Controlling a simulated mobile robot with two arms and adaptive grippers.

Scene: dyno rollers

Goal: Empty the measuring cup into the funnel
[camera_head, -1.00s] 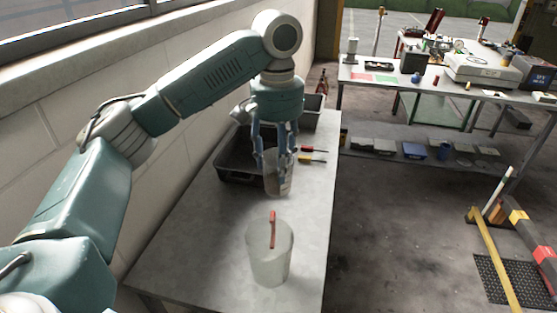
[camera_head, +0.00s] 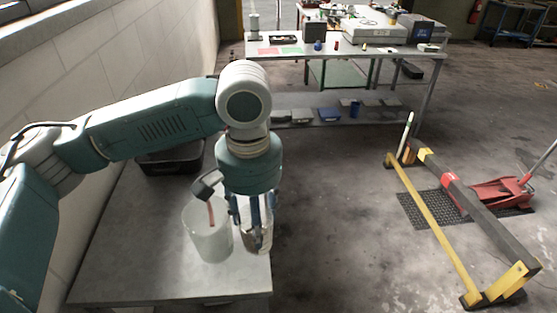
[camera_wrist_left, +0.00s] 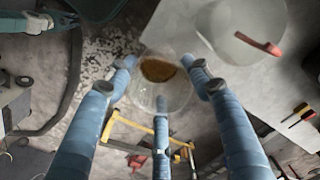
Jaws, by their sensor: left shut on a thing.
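My left gripper (camera_head: 254,228) is shut around a clear measuring cup (camera_head: 256,240), with its fingers pointing down. In the left wrist view the cup (camera_wrist_left: 160,90) sits between the blue fingers, with a dark brown content in it. The cup is close to the right edge of the grey table, right of a translucent white bucket-like vessel (camera_head: 208,236). That vessel has a red stick or handle in it and also shows in the left wrist view (camera_wrist_left: 240,32). I cannot make out a clear funnel. My right gripper is not in view.
A dark bin (camera_head: 170,162) stands at the back of the grey table (camera_head: 130,255), near the wall. Screwdrivers (camera_wrist_left: 298,115) show in the left wrist view. A workbench (camera_head: 345,52) stands behind. A yellow and black frame (camera_head: 435,205) is on the floor to the right.

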